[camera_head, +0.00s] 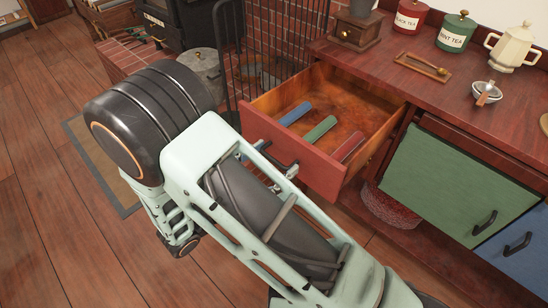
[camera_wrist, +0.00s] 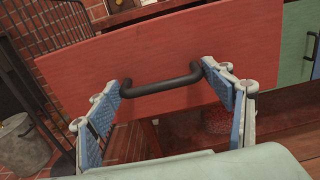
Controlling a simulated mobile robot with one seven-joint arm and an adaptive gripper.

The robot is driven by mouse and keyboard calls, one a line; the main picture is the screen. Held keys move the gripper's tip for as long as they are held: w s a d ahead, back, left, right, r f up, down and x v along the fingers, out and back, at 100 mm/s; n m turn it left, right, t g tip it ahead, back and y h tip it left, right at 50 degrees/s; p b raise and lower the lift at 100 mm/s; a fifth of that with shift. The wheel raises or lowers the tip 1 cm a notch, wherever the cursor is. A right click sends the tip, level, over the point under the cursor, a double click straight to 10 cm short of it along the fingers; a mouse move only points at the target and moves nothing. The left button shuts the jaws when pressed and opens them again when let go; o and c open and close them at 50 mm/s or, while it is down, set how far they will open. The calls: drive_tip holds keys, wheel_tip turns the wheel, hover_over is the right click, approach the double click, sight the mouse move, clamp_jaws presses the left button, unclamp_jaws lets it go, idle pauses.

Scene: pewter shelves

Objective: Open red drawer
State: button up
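The red drawer (camera_head: 300,163) is pulled well out of the wooden counter, its inside showing. Its red front also fills much of the wrist view (camera_wrist: 200,45). Its dark bar handle (camera_wrist: 162,83) runs across between the two blue-padded fingers of my gripper (camera_wrist: 165,85). The fingers are spread wide, one near each end of the handle; I cannot tell whether they touch it. In the head view my arm partly hides my gripper (camera_head: 270,160) at the drawer front.
Blue, green and red bars lie inside the drawer. A green drawer (camera_head: 448,180) and a blue drawer (camera_head: 520,250) are to the right. Tins, a tray and a pot stand on the counter (camera_head: 430,85). A black wire guard (camera_head: 262,60) and grey pot (camera_head: 203,68) stand left.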

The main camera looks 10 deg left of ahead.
drive_tip(key=o, duration=0.4)
drive_tip(key=shift+c, duration=0.2)
drive_tip(key=v, duration=1.2)
